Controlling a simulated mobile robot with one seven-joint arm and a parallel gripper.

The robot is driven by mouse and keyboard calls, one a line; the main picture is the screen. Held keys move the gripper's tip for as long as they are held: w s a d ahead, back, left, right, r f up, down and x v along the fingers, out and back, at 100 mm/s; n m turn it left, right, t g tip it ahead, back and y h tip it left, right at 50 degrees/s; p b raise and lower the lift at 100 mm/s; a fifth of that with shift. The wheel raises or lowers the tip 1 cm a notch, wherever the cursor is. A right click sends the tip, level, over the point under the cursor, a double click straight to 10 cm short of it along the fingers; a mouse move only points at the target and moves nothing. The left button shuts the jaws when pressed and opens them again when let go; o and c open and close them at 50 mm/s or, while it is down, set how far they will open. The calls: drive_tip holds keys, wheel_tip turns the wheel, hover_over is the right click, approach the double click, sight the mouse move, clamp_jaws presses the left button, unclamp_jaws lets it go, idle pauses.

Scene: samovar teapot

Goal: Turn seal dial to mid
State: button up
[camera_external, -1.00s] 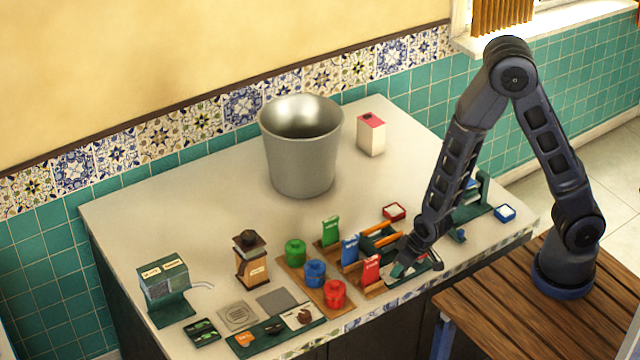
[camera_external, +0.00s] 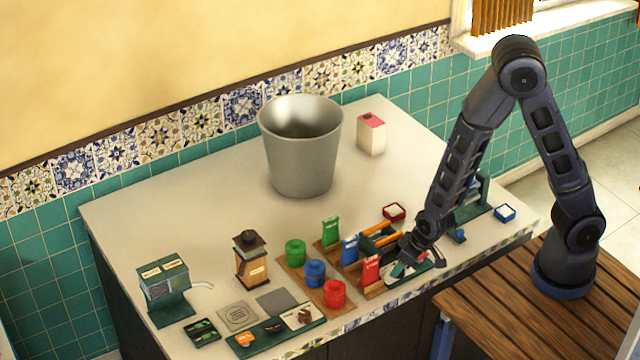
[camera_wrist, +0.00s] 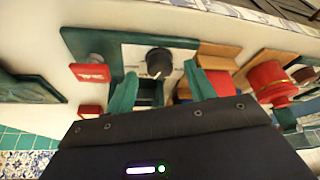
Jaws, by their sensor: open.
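The likely seal dial (camera_wrist: 158,62) is a round black knob with a white pointer mark, set on a white and green panel (camera_wrist: 135,50) in the wrist view. Its pointer is towards the lower edge of that picture. My gripper (camera_wrist: 160,76) is open, with one teal finger on each side of the dial's line and the dial just beyond and between the tips. I cannot tell whether a finger touches it. In the external view my gripper (camera_external: 408,262) is over the panel at the counter's front edge, and the dial is hidden or too small to make out.
Red, blue and green canisters (camera_external: 315,273) and upright coloured cards (camera_external: 350,249) stand left of my gripper. A red box (camera_external: 394,212) lies behind it. In the wrist view a red canister (camera_wrist: 268,78) is at right. The counter around the large metal bucket (camera_external: 301,165) is mostly clear.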

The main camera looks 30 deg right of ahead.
drive_tip(key=shift+v, duration=1.95)
drive_tip(key=shift+v, duration=0.95)
drive_tip(key=shift+r, duration=0.2)
drive_tip(key=w+d+r+m+g+y, duration=0.1)
drive_tip(key=w+d+r+y, duration=0.1)
drive_tip(key=d+r, duration=0.65)
drive_tip(key=w+d+r+m+g+y, duration=0.1)
drive_tip(key=w+d+r+y, duration=0.15)
drive_tip(key=d+r, duration=0.6)
drive_tip(key=s+d+r+m+t+h, duration=0.1)
drive_tip(key=s+d+r+h, duration=0.2)
drive_tip(key=d+r, duration=0.3)
drive_tip(key=s+d+r+m+t+h, duration=0.1)
drive_tip(key=s+d+r+h, duration=0.2)
drive_tip(key=d, duration=0.9)
wheel_tip(320, 180, up, 5)
drive_tip(key=s, duration=0.2)
drive_tip(key=shift+s+f+m+t, duration=0.2)
drive_tip(key=shift+s+m+t, duration=0.1)
drive_tip(key=shift+s, duration=0.05)
